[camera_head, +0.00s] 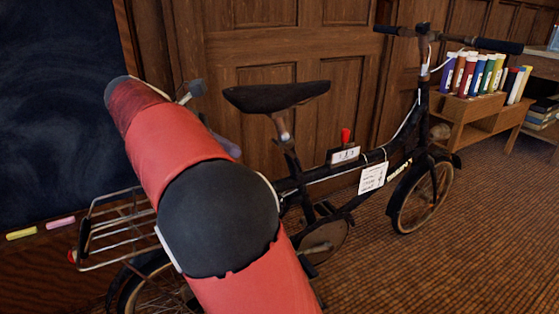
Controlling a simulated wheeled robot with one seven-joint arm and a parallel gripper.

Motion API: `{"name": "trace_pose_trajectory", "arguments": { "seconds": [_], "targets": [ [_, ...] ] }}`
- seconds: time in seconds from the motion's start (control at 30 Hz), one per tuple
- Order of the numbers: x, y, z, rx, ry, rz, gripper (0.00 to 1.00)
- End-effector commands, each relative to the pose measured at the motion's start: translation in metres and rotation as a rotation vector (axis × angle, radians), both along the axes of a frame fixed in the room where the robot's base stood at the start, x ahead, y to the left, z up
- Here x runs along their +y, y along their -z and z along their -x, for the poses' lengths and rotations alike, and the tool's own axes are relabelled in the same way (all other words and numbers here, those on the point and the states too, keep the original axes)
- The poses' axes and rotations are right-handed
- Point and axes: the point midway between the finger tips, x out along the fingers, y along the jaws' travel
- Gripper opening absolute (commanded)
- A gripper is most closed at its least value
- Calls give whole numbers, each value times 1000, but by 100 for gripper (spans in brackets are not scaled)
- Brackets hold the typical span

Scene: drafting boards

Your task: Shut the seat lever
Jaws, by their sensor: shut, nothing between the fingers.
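A black folding bicycle stands side-on, its dark saddle (275,96) on a seat post (285,132). The seat lever cannot be made out for certain near the post's lower end. A red-tipped upright piece (346,136) stands by a small white plate (345,155) on the frame, right of the seat post; whether it is a lever is unclear. My red and black arm covers the bicycle's rear left part. My gripper cannot be made out. Small grey parts show past the arm, left of the saddle and below it; I cannot tell what they are.
A rear rack (105,240) sticks out left of my arm. A white tag (373,178) hangs on the frame. Wooden panelling (268,75) stands behind, a dark board (55,110) at left. A low shelf with books (478,110) is at right; carpet (470,260) is free front right.

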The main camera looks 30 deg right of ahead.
Motion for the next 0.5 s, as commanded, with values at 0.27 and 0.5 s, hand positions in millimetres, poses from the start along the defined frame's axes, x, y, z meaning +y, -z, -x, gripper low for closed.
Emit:
{"name": "trace_pose_trajectory", "arguments": {
  "seconds": [0.27,0.5],
  "targets": [
    [2,-2,-1,11,-5,11,0],
    [-4,4,0,10,-4,10,0]
  ]
}}
